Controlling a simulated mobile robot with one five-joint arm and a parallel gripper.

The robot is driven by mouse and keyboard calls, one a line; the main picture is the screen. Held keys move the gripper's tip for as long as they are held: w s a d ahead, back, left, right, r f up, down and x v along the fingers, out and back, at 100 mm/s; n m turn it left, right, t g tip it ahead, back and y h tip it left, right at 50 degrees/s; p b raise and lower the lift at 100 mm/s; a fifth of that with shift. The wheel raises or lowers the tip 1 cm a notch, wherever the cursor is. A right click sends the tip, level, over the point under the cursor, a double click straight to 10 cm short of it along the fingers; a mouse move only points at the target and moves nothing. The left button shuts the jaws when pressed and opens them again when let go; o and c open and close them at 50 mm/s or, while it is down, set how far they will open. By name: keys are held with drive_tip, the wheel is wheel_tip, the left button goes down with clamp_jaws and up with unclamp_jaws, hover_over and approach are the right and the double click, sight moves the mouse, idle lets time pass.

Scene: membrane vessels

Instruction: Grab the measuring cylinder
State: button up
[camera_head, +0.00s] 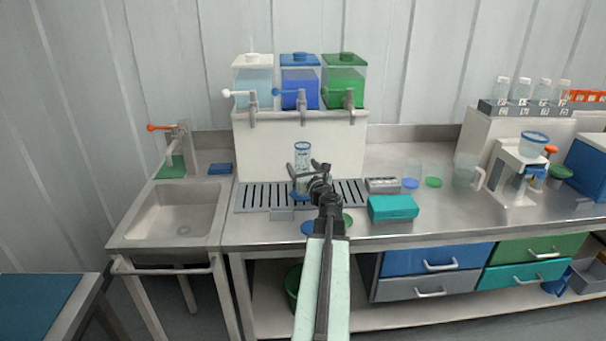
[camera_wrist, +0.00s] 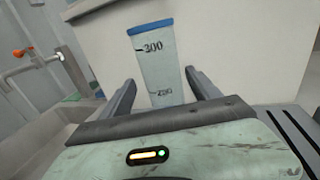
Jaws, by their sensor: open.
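The measuring cylinder (camera_head: 303,153) stands upright on the slotted drain grate below the dispensers. It is clear, with a blue rim and dark markings. My gripper (camera_head: 308,170) is open, with one finger to each side of the cylinder. In the wrist view my gripper (camera_wrist: 160,88) shows both fingers apart, and I see no clear contact. The lower part of the cylinder is partly hidden by my gripper.
Three dispensers, clear (camera_head: 252,80), blue (camera_head: 300,82) and green (camera_head: 344,82), stand on a white block behind the grate (camera_head: 350,193). A teal box (camera_head: 393,207) and a grey device (camera_head: 382,185) sit to the right. A sink (camera_head: 178,208) is at left.

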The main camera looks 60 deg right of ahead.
drive_tip(key=x, duration=0.5)
drive_tip(key=shift+s+d, duration=0.2)
drive_tip(key=shift+c, duration=0.3)
clamp_jaws()
drive_tip(key=shift+a, duration=0.1)
drive_tip(key=shift+r, duration=0.1)
